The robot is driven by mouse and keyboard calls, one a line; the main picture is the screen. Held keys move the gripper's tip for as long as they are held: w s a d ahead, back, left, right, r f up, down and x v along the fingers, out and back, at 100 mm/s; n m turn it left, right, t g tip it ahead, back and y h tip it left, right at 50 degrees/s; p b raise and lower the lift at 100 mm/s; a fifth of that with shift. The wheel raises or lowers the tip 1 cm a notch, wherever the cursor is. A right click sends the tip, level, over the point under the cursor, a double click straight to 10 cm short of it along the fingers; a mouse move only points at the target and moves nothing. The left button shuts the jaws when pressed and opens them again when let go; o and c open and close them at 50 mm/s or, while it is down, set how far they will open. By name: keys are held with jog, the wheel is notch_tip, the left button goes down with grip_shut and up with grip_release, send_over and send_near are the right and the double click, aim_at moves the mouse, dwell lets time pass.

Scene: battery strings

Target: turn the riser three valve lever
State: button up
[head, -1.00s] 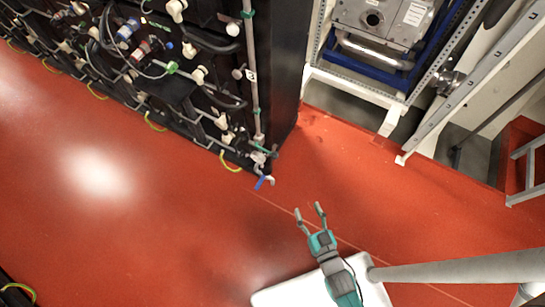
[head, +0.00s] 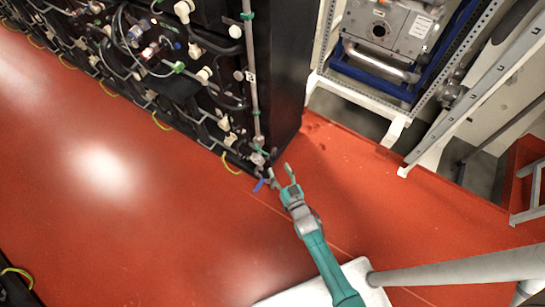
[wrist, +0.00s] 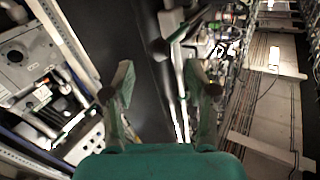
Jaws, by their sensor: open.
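The riser pipe (head: 249,50) is a pale vertical pipe with green clamps and a label like "3" at the right end of the dark rack. The blue valve lever (head: 259,184) sticks out at its foot, low near the rack's corner. My gripper (head: 280,170) is open, just right of the lever, and appears empty. I cannot tell from the head view whether a finger touches the lever. In the wrist view my gripper (wrist: 158,78) shows its two fingers apart, with pale pipework beyond them. The lever's blue is not clear there.
The battery rack (head: 275,70) with cables and white fittings stands at upper left. A white frame (head: 365,98) holding a grey unit (head: 390,30) stands at upper right. The red floor (head: 130,220) in front of the rack is clear.

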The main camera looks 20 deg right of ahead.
aim_at(273, 157)
jog(key=w, duration=0.6)
jog(key=shift+w+a, duration=0.15)
jog(key=shift+w, duration=0.15)
jog(key=shift+c, duration=0.2)
grip_shut()
